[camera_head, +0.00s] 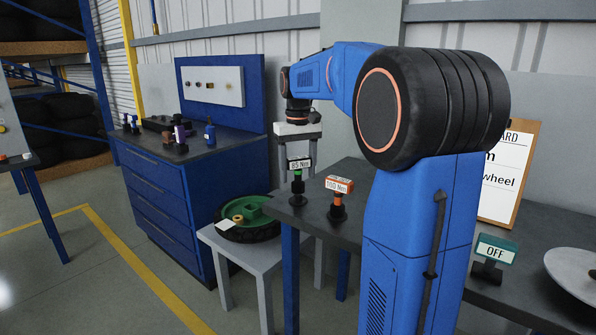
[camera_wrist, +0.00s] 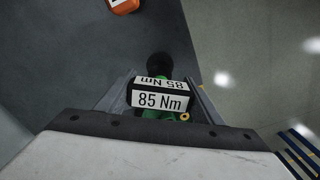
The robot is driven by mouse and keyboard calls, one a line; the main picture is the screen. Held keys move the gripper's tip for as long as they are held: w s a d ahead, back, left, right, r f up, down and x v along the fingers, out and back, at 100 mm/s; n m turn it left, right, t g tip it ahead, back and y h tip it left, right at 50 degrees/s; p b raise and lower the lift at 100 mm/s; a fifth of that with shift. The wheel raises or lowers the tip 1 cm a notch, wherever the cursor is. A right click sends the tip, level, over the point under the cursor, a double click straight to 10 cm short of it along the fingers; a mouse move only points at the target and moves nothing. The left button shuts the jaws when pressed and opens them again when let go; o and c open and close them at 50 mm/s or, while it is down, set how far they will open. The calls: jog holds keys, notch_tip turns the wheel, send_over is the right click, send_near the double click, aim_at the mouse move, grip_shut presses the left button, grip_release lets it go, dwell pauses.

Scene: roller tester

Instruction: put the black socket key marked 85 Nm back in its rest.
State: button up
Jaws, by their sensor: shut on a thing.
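The socket key marked 85 Nm (camera_head: 299,163) has a black head with white label plates. Below the head, a green part and a dark shaft show, upright over the near left corner of a dark table (camera_head: 280,207). My gripper (camera_head: 299,149) is above it, fingers down, shut on its head. In the wrist view the 85 Nm label (camera_wrist: 160,101) sits between my fingers (camera_wrist: 158,98). A dark foot shows at the key's lower end in the head view. I cannot tell whether the key is seated in a rest or held just above one.
An orange 160 Nm key (camera_head: 339,185) stands close to the right on the same table. Farther right are a teal OFF key (camera_head: 497,249) and a grey disc (camera_head: 578,270). A stool (camera_head: 262,253) with a green-hubbed wheel is left; a blue cabinet (camera_head: 165,190) stands behind.

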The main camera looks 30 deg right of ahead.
jog(key=shift+f, duration=1.4)
jog(key=o, duration=1.9)
jog(key=shift+r, duration=0.1)
notch_tip(320, 180, up, 17)
jog(key=shift+r, duration=0.15)
jog(key=s+a+f+n+t, duration=0.1)
jog(key=s+a+f, duration=0.45)
jog(key=s, duration=0.25)
jog(key=s+a+f+t, duration=0.1)
jog(key=s+a+f, duration=0.45)
jog(key=s, duration=0.25)
jog(key=s+a+f+t, duration=0.1)
jog(key=s+f, duration=0.3)
jog(key=f, duration=0.2)
jog(key=s+a+f+t, duration=0.1)
jog(key=s+a+f, duration=0.1)
jog(key=s+f, duration=0.3)
jog(key=s+a+f+n, duration=0.1)
jog(key=s+f, duration=0.4)
jog(key=f, duration=0.2)
jog(key=shift+s+a+t, duration=0.1)
jog(key=shift+a+t, duration=0.3)
